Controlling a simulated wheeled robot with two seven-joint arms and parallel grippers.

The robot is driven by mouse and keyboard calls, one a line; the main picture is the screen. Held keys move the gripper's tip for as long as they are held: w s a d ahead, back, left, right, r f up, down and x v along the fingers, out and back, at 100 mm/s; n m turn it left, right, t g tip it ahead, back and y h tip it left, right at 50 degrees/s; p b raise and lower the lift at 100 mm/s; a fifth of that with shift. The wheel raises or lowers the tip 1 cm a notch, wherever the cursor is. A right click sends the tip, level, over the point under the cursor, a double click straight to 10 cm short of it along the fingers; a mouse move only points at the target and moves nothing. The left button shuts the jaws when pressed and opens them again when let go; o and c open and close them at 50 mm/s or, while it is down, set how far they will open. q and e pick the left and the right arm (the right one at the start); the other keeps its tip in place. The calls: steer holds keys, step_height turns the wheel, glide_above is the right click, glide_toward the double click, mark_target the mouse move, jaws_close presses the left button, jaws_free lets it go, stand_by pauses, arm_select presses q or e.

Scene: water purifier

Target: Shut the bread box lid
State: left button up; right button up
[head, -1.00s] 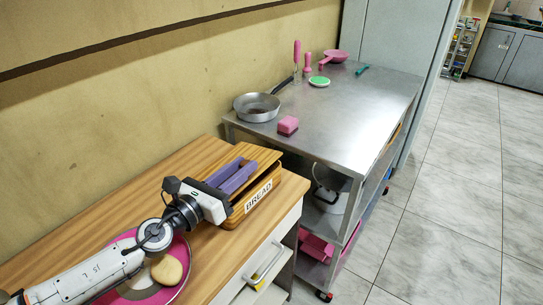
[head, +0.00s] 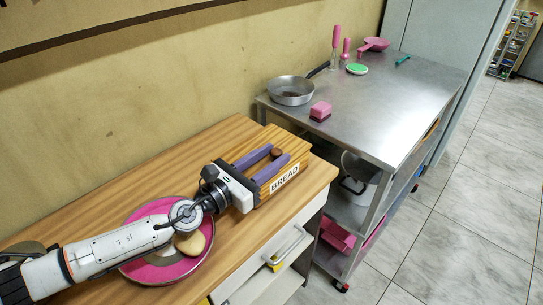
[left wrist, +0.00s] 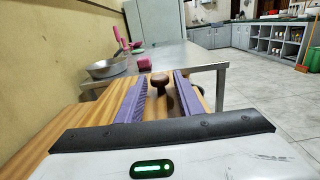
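The wooden bread box (head: 284,180), marked BREAD, sits near the right end of the wooden counter. Its lid (head: 296,148) lies flat on top and looks shut, though the gripper hides part of it. The lid's round brown knob (head: 277,153) stands up and also shows in the left wrist view (left wrist: 159,80). My left gripper (head: 275,156) is over the lid, its purple fingers apart on either side of the knob. In the left wrist view the gripper (left wrist: 160,84) shows gaps between knob and fingers. My right gripper is out of view.
A pink plate (head: 160,272) with a bread roll (head: 191,243) lies under my left arm. A metal cart (head: 390,110) beyond the counter carries a pan (head: 291,91) and a pink sponge (head: 320,111). Tiled floor is clear at right.

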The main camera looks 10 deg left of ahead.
arm_select(q)
steer(key=shift+o, duration=0.4)
steer(key=b+v, duration=0.2)
steer(key=v, duration=0.7)
steer(key=shift+s+f, duration=0.15)
steer(key=shift+f, duration=0.05)
steer(key=shift+s+a+r, duration=0.2)
steer(key=shift+s+a, duration=0.1)
steer(key=shift+s, duration=0.15)
